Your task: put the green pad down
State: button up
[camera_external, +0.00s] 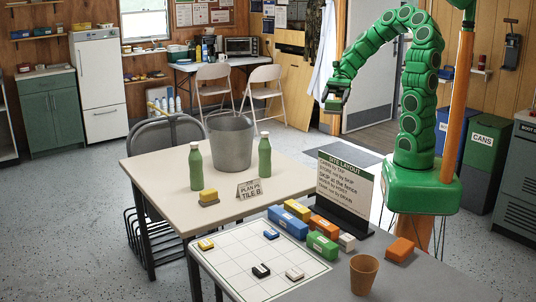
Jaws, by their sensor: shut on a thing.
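My gripper (335,104) hangs in the air at the upper right, far above the floor and apart from both tables. A green block (322,246) lies on the near grey table (430,284), beside the white grid sheet (235,262). I cannot tell whether any other green thing here is a pad.
The beige table (150,168) carries a bucket (230,143), two green bottles (195,166) (264,156), a yellow block (208,195) and a small sign (249,188). The near table holds several coloured blocks, a layout board (346,188) and a brown cup (364,275). The beige table's front left is clear.

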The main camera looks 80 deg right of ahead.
notch_tip(320, 180, down, 18)
jog(key=w+f, duration=0.3)
jog(key=w, duration=0.1)
jog(key=w+d+f, duration=0.1)
jog(key=w+f, duration=0.2)
jog(key=w, duration=0.2)
jog(key=w+f, duration=0.3)
jog(key=w, duration=0.1)
jog(key=shift+w+d+f, duration=0.2)
jog(key=shift+w+f, duration=0.25)
jog(key=shift+f, duration=1.55)
jog(key=o, duration=1)
